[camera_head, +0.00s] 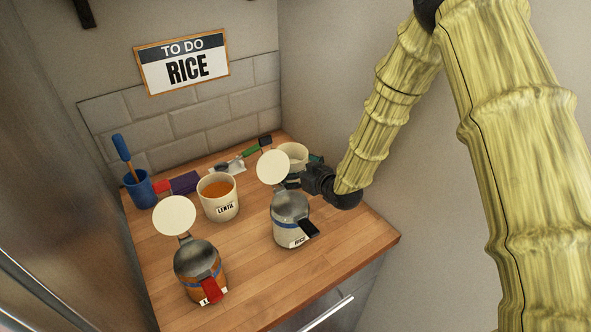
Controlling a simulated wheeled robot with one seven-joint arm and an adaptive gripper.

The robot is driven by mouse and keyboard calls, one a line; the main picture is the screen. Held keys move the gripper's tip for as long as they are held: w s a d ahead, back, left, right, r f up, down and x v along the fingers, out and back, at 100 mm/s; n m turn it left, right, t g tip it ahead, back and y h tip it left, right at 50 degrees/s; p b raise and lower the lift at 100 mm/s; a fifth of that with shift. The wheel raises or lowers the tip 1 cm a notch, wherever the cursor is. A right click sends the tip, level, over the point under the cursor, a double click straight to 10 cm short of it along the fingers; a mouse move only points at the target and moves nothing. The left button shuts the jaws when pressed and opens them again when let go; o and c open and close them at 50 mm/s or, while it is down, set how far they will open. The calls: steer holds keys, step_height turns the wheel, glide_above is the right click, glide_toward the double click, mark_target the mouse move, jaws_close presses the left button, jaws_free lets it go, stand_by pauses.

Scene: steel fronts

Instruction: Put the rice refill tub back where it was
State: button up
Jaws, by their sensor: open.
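A pale tub (297,151), probably the rice refill tub, stands at the back right of the wooden counter, partly hidden by the raised round lid of the RICE jar and by my gripper. No label shows on it. My gripper (303,174) is open at the tub's near right side; I cannot tell whether the fingers touch it. The RICE jar (291,220) stands in front, with its round lid (273,167) raised and a dark tab at its front.
The LENTIL tub (222,207), with orange contents, stands mid-counter. An orange jar (200,272) with a raised lid stands front left. A blue cup (139,190) with a brush and small items line the back. The counter's front right (350,245) is clear. Walls bound the back and right.

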steer(key=b+v, duration=0.2)
steer(key=v, duration=0.9)
steer(key=shift+s, duration=0.1)
stand_by(0.9)
